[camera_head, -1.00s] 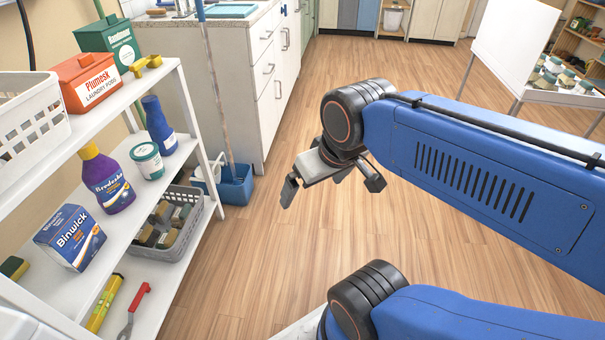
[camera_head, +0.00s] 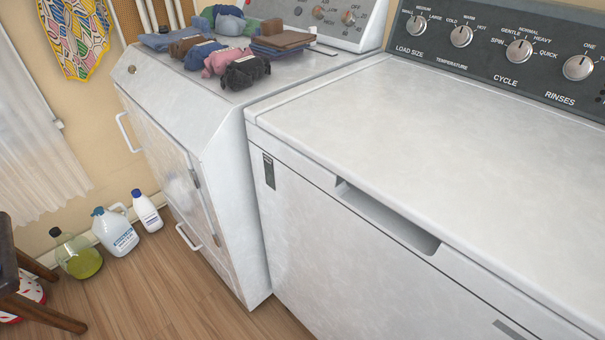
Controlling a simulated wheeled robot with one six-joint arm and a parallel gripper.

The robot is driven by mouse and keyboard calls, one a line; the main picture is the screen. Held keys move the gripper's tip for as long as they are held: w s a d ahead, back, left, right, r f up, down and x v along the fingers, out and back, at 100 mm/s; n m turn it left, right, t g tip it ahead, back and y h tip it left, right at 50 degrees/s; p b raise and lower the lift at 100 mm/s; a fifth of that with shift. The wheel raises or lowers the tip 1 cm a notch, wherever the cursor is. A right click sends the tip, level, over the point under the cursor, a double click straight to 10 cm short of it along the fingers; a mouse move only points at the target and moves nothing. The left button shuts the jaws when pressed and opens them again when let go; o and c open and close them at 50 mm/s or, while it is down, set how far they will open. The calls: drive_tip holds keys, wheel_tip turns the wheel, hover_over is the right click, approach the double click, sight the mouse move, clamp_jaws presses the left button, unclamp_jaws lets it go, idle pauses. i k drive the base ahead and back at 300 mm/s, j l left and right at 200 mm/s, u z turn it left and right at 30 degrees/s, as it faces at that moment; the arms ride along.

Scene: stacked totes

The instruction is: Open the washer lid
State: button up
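The white washer (camera_head: 330,250) fills the right side of the head view, with a dark control panel (camera_head: 500,45) of several knobs along its back. Its lid (camera_head: 430,140) is shut and lies flat on top, with nothing on the part in view. A recessed handle slot (camera_head: 388,217) runs along the upper front, just below the lid's front edge. My gripper is not in this view, so its state and its distance from the lid are hidden.
A white dryer (camera_head: 185,150) stands left of the washer, with folded and rolled clothes (camera_head: 235,65) on top. Several bottles (camera_head: 115,232) stand on the floor by the wall. A dark wooden stool (camera_head: 15,285) is at the left edge. Some wood floor (camera_head: 165,305) is clear in front.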

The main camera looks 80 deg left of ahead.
sight(517, 188)
drive_tip(key=k+j+u, duration=0.1)
drive_tip(key=u, duration=2.15)
